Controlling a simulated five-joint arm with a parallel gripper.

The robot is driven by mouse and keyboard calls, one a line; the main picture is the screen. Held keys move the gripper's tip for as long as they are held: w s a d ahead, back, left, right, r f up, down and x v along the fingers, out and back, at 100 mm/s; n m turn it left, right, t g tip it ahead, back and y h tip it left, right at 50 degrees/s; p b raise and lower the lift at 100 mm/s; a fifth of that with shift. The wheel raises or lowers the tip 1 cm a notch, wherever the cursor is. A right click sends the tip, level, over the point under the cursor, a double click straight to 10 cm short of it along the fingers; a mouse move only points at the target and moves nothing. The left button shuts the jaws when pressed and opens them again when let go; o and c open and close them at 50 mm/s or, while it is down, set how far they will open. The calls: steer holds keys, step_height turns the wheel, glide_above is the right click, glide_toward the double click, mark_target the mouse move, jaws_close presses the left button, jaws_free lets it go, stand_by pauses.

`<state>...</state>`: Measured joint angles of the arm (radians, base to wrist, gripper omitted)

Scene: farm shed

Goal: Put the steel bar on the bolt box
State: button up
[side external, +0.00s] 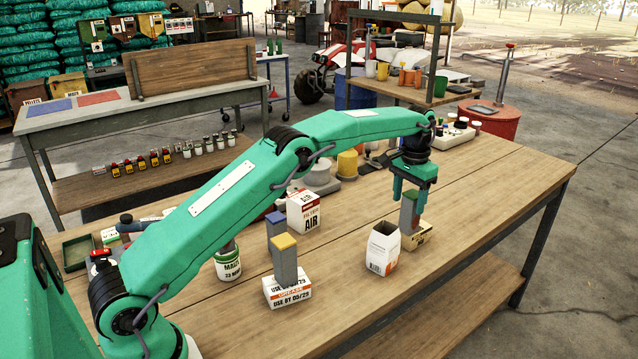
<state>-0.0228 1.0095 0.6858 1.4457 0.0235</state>
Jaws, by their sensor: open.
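A grey steel bar (408,216) with a greenish top stands upright, seemingly on a low tan box (420,236) that is likely the bolt box; its label is too small to read. My gripper (411,200) points down at the bar's upper end, its fingers open on either side of it. Whether a finger touches the bar I cannot tell. Part of the tan box is hidden behind a white carton (383,252).
An AIR filter box (303,211) and a labelled tin (228,264) stand to the left. The table's right side (500,195) is clear.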

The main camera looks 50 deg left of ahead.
steer(key=shift+w+r, duration=0.1)
steer(key=shift+r, duration=3.95)
steer(key=shift+r, duration=0.1)
steer(key=shift+s+r, duration=0.2)
steer(key=shift+r, duration=0.2)
steer(key=s+d+r+t, duration=0.1)
steer(key=s+r+t, duration=0.2)
steer(key=s+r, duration=1.3)
steer(key=s+f+t, duration=0.1)
steer(key=s+f, duration=0.5)
steer(key=s, duration=0.7)
steer(key=s+f+t, duration=0.1)
steer(key=s+f, duration=0.6)
steer(key=s, duration=0.5)
steer(key=shift+s+d+f+t, duration=0.2)
steer(key=shift+s+d+t, duration=0.1)
steer(key=shift+s, duration=0.1)
